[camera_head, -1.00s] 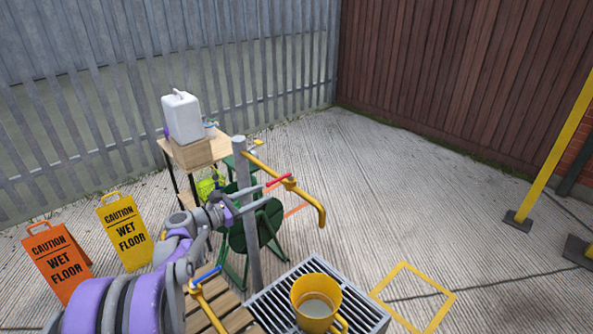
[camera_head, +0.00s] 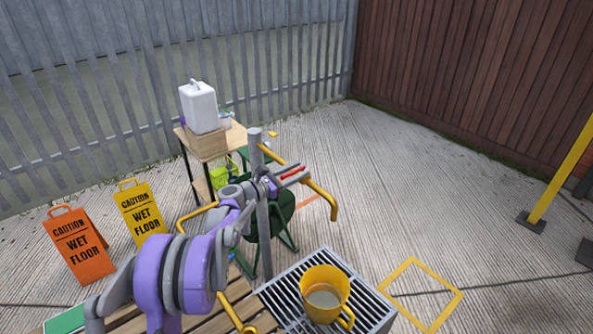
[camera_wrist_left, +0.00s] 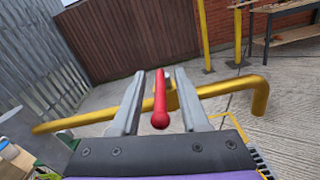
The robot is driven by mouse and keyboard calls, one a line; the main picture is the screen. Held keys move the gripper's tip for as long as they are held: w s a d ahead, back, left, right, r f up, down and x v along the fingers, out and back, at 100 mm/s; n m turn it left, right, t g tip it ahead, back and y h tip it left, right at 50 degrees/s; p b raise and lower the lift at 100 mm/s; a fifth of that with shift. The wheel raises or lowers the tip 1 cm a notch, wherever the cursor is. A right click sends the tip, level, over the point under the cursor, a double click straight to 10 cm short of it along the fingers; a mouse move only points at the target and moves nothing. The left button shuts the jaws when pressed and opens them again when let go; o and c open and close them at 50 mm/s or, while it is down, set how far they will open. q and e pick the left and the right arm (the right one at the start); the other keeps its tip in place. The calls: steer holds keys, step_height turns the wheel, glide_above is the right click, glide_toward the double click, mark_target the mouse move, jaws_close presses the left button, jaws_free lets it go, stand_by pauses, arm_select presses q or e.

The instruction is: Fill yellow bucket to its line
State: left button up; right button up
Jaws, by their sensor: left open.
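The yellow bucket (camera_head: 321,275) stands upright on a metal floor grate, below the outlet of a yellow tap pipe (camera_head: 319,196). Greyish liquid shows inside it; I cannot make out a fill line. The pipe comes off a grey post, and a red lever (camera_head: 292,174) sits on it. My left gripper (camera_head: 296,172) is at the lever. In the left wrist view the red lever (camera_wrist_left: 160,100) lies between the two open fingers of my left gripper (camera_wrist_left: 156,95), with gaps on both sides. No stream from the outlet is visible. My right gripper is not in view.
The grate (camera_head: 362,312) lies next to a wooden slatted surface. A yellow square outline (camera_head: 438,270) is on the ground to the right.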

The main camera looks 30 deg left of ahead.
arm_select(q)
jaws_close()
stand_by(1.4)
